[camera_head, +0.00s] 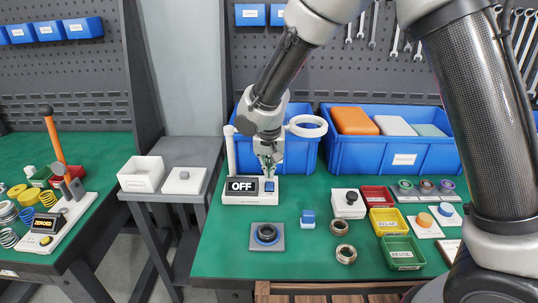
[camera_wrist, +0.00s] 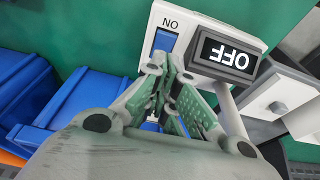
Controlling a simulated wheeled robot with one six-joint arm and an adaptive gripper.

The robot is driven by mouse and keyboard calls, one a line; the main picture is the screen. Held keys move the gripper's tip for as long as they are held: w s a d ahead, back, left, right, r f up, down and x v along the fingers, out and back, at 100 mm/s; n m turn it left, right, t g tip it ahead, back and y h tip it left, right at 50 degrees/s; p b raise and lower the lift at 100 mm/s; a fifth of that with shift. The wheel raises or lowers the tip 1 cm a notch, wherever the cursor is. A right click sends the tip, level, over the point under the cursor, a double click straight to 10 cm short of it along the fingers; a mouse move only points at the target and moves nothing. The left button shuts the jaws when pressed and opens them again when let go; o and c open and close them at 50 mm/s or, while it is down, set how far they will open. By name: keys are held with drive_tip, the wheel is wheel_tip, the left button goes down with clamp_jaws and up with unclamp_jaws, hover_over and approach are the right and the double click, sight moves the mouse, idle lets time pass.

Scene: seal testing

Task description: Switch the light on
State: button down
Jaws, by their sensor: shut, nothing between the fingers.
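The switch unit is a white base (camera_head: 250,199) on the green bench, with a black display (camera_head: 242,185) reading OFF and a blue rocker (camera_head: 270,186) at its right. In the wrist view the rocker (camera_wrist: 163,41) shows beside the word ON, and the display (camera_wrist: 228,55) appears upside down. My gripper (camera_head: 268,172) is shut and empty, pointing down just over the rocker. In the wrist view its fingertips (camera_wrist: 170,68) overlap the lower part of the rocker; I cannot tell whether they touch it. A white ring (camera_head: 307,126), perhaps the lamp, shows beside my wrist.
A white post (camera_head: 231,152) rises behind the base. Blue bins (camera_head: 370,160) line the back of the bench.

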sight(269, 185)
drive_tip(key=shift+s+f, duration=0.15)
drive_tip(key=shift+f, duration=0.7)
drive_tip(key=shift+s+f, duration=0.15)
drive_tip(key=shift+f, duration=0.65)
drive_tip(key=shift+f, duration=0.35)
drive_tip(key=shift+s, duration=0.25)
drive_tip(key=shift+w, duration=0.2)
drive_tip(key=shift+w, duration=0.65)
drive_tip(key=shift+r, duration=0.2)
